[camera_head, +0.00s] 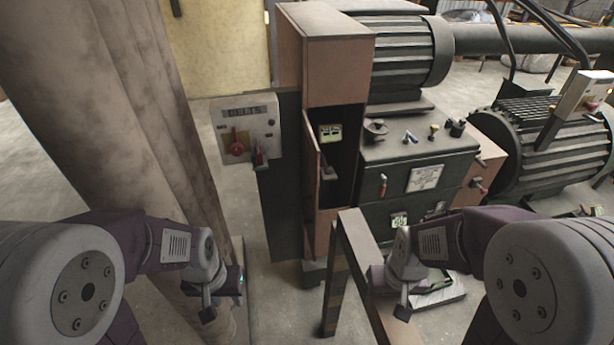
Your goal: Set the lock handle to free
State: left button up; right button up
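A pale control box (247,130) stands on a dark post left of centre. It has a small display, a red rotary handle (237,147) on its face and a dark red lever (258,158) at its lower right edge. I cannot tell which of these is the lock handle, or its setting. My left gripper (222,296) is below and in front of the box, well apart from it. Its fingers look spread and empty. My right gripper (389,297) is low, right of centre, far from the box. Its fingers look spread, with nothing seen between them.
A tall brown cabinet (325,70) with a part-open door stands right of the box. A dark machine block (415,160) with small levers stands beside it. A slanted metal frame (362,250) rises between my arms. A thick brown column (110,90) fills the left.

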aim_at(382, 186)
jog(key=i+l+z, duration=0.1)
jog(key=z, duration=0.2)
jog(key=i+l+z, duration=0.1)
jog(key=l+z, duration=0.2)
jog(key=i+l+u, duration=0.1)
jog(key=l, duration=0.3)
jog(key=i+l, duration=0.2)
jog(key=l, duration=0.15)
jog(key=i+l+u, duration=0.15)
jog(key=l, duration=0.25)
